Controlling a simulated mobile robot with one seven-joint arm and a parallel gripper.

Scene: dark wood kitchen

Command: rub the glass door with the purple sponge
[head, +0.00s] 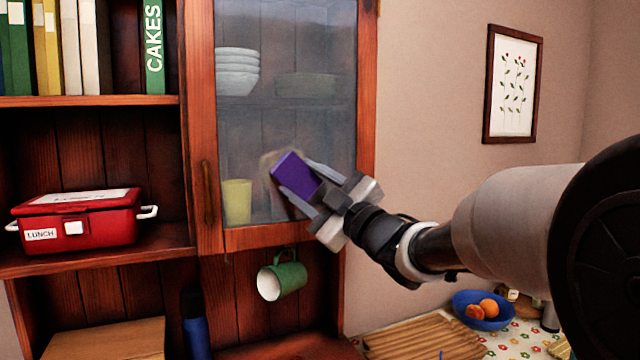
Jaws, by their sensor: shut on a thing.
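The glass door (318,128) of the wooden cabinet is closed, with a wooden frame and a handle at its left. Its glass looks hazy, with a brownish smudge (266,168) beside the sponge. The purple sponge (297,173) is held tilted in front of the lower middle of the glass. My gripper (298,180) is shut on the sponge, coming in from the right. The sponge is at or very near the pane; I cannot tell whether it touches. The gripper hides part of the lower right glass.
Behind the glass are stacked bowls (237,72) and a yellow-green cup (237,202). A green mug (281,277) hangs below the door. A red lunch box (78,220) sits on the left shelf. A blue fruit bowl (483,318) stands on the counter at lower right.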

